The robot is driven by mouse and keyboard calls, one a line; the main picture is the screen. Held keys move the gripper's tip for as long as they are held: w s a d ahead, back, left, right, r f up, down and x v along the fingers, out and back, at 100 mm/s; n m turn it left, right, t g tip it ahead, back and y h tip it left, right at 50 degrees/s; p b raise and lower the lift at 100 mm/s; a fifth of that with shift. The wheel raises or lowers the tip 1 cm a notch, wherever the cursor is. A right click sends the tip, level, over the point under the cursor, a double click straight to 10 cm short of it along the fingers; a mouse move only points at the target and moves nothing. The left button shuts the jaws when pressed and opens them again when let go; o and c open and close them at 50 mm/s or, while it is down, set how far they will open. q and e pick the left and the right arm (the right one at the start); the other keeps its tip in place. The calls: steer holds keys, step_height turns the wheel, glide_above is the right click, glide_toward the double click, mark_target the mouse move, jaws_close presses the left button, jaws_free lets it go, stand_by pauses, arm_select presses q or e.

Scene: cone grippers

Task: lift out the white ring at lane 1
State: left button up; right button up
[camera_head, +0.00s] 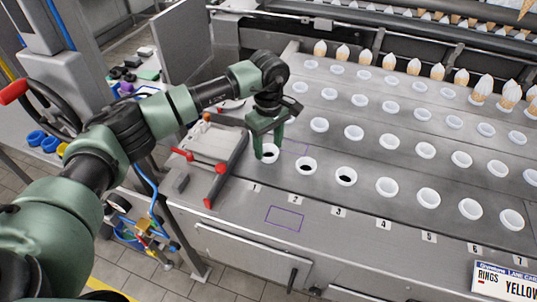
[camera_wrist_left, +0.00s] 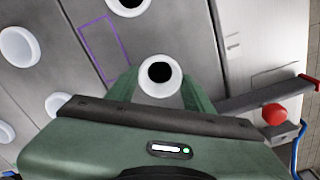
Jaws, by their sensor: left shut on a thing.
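The white ring at lane 1 (camera_head: 266,158) is in the front row, just behind the number 1 label (camera_head: 257,188). It has a dark hole in its middle. My left gripper (camera_head: 267,148) reaches down over it with its green fingers on either side. In the left wrist view the white ring (camera_wrist_left: 160,93) sits between the two fingers, which are shut on it. I cannot tell whether it is still seated in the plate or slightly raised. My right gripper is not in view.
The lane 2 ring (camera_head: 306,165) and lane 3 ring (camera_head: 346,176) stand close to the right. A tray with red-tipped handles (camera_head: 205,150) lies close to the left. A purple outlined rectangle (camera_head: 285,217) marks bare metal in front.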

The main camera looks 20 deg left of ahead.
arm_select(q)
steer(key=shift+r+p, duration=0.7)
steer(key=shift+r, duration=1.05)
